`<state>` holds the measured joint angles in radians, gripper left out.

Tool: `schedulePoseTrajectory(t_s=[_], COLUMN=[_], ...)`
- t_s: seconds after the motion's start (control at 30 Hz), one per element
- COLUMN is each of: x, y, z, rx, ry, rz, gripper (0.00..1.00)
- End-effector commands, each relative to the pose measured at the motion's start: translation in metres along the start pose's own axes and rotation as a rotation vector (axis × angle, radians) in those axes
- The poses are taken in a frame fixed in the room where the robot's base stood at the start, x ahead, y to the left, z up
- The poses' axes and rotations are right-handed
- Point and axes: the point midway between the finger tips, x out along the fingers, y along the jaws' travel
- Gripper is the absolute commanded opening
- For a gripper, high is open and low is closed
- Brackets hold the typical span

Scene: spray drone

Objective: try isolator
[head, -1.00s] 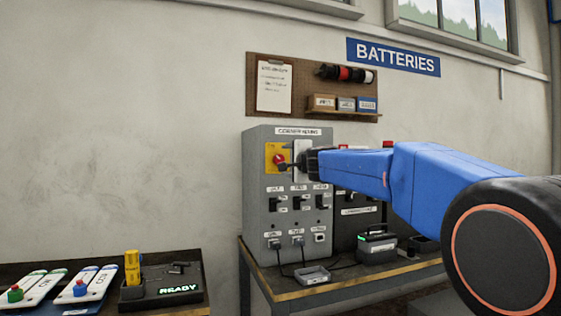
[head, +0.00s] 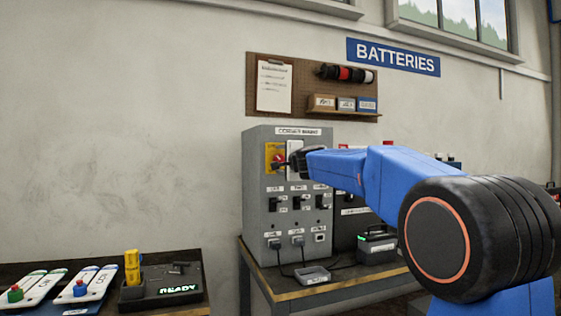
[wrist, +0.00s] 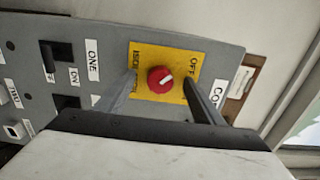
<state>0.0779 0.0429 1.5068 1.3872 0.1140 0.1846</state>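The isolator is a red rotary knob (wrist: 160,79) on a yellow plate (wrist: 146,57) with lettering along two sides, one side reading OFF. A white mark on the knob points to the right and slightly up in the wrist view, towards the OFF side. In the head view the knob (head: 279,160) sits at the upper left of the grey cabinet (head: 257,213). My gripper (wrist: 160,80) is open, with one finger on each side of the knob. Gaps show between fingers and knob in the wrist view; I cannot tell the remaining depth.
Several black switches (head: 275,204) and plugged leads (head: 274,243) are below the knob. A bench (head: 292,293) carries the cabinet, a small grey tray (head: 313,275) and a dark box (head: 376,246). A side table with a READY display (head: 178,290) stands at the left.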

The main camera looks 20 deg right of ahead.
Motion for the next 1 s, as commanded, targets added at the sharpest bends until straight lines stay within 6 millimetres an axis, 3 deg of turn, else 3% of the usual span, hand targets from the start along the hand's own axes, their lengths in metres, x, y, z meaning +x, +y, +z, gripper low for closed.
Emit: schedulePoseTrajectory(t_s=[0.03, 0.2, 0.4, 0.8, 1.0], x=[-0.0001, -0.0001, -0.0001, 0.0, 0.0001], y=[0.0, 0.0001, 0.0003, 0.0006, 0.0006], z=[0.0, 0.0, 0.0, -0.0001, 0.0], rx=[0.0, 0.0, 0.032, 0.413, 0.501], ry=[0.0, 0.0, 0.0, 0.0, 0.0], rz=[0.0, 0.0, 0.0, 0.001, 0.001], gripper=[0.49, 0.09, 0.09, 0.1, 0.1])
